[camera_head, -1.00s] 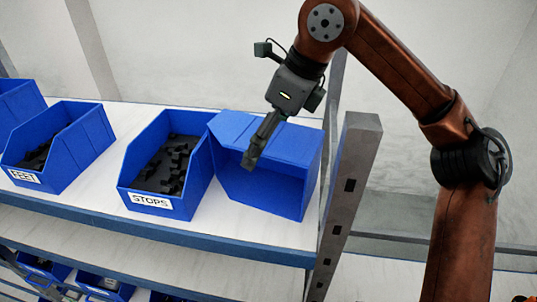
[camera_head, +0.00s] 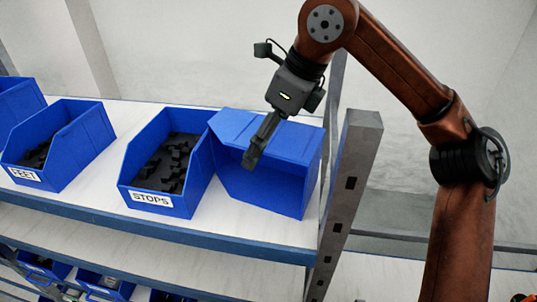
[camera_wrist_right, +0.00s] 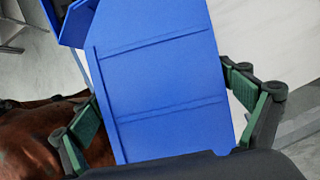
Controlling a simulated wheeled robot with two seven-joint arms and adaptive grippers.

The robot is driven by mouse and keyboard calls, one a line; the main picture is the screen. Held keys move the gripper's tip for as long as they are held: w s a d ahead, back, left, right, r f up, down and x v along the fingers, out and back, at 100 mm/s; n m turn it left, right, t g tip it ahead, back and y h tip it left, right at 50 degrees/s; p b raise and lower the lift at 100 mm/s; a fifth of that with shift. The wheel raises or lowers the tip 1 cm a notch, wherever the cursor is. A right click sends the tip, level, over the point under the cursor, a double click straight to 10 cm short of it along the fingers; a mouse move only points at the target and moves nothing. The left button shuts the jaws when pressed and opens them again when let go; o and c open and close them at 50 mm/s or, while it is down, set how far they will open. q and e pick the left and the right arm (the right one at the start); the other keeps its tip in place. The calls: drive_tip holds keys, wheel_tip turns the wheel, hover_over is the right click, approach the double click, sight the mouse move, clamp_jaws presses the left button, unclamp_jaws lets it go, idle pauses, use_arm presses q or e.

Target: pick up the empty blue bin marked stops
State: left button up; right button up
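The blue bin (camera_head: 295,195) on the right looks empty and is tipped, its open side facing me. No label shows on it. It fills the middle of the right wrist view (camera_wrist_right: 160,85). My right gripper (camera_head: 255,155) is at its left part, fingers pointing down. In the wrist view its green-padded fingers (camera_wrist_right: 163,95) stand on both sides of the bin, tips at its edges; whether they press on it is unclear. The bin with the visible STOPS label (camera_head: 152,198) stands upright just left, holding black parts. My left gripper is out of view.
The FEET bin (camera_head: 70,150), with dark parts, stands farther left on the shelf (camera_head: 230,225). A grey upright post (camera_head: 350,175) stands close right of the tipped bin. More blue bins (camera_head: 100,285) sit on a lower shelf.

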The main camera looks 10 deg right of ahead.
drive_tip(key=c, duration=1.2)
drive_tip(key=shift+c, duration=0.2)
